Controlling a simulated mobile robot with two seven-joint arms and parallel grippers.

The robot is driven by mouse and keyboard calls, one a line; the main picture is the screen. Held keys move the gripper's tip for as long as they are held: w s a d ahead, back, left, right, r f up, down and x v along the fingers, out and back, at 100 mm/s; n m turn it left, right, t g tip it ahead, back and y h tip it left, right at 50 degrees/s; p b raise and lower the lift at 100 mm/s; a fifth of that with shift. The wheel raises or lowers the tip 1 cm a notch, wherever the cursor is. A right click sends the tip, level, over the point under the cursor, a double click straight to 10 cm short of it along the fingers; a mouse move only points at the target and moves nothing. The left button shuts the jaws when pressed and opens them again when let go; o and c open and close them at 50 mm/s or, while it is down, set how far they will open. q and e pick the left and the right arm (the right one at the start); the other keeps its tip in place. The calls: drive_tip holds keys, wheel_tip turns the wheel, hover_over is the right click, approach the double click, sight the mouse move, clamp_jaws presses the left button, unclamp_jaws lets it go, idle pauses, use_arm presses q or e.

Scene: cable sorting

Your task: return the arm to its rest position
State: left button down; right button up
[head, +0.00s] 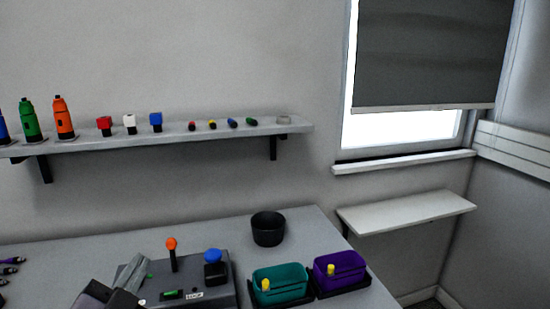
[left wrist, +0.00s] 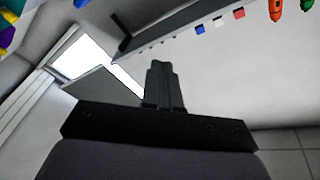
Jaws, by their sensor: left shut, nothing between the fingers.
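My left gripper (head: 133,268) shows at the bottom left of the head view, over the left part of a grey control box (head: 205,294). Its fingers are together with nothing between them. In the left wrist view the closed fingers of my left gripper (left wrist: 161,68) stand out against the wall, clear of any object. My right gripper is in neither view.
The box has an orange-topped lever (head: 172,250) and a blue knob (head: 212,256). A black cup (head: 268,230), a teal bin (head: 281,289) and a purple bin (head: 341,272) stand right of it. A wall shelf (head: 170,136) holds bottles and small parts.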

use_arm(q)
drive_tip(key=s+a+f+n+g, duration=0.1)
drive_tip(key=s+f+g, duration=0.1)
drive_tip(key=f, duration=0.3)
drive_tip(key=s+a+f+n+g, duration=0.1)
drive_tip(key=s+f+n+g, duration=0.1)
drive_tip(key=f, duration=0.3)
drive_tip(key=s+f+n+g+y, duration=0.1)
drive_tip(key=s+f+g, duration=0.3)
drive_tip(key=f, duration=0.2)
drive_tip(key=shift+a+n, duration=0.3)
drive_tip(key=shift+a, duration=0.1)
drive_tip(key=s+d+f+n+g+h, duration=0.1)
drive_tip(key=s+f+g, duration=0.35)
drive_tip(key=s, duration=0.25)
drive_tip(key=s+f+n+g, duration=0.1)
drive_tip(key=s+f+g, duration=0.2)
drive_tip(key=s+f, duration=0.3)
drive_tip(key=w+d+f+t+h+b, duration=0.1)
drive_tip(key=w+f+t+b, duration=0.1)
drive_tip(key=f, duration=0.4)
drive_tip(key=w+d+f+t+h+b, duration=0.1)
drive_tip(key=w+d+f+t+b, duration=0.1)
drive_tip(key=f+t, duration=0.3)
drive_tip(key=shift+b+x, duration=0.4)
drive_tip(key=shift+x, duration=0.65)
drive_tip(key=shift+s+a+f, duration=0.1)
drive_tip(key=shift+a, duration=0.05)
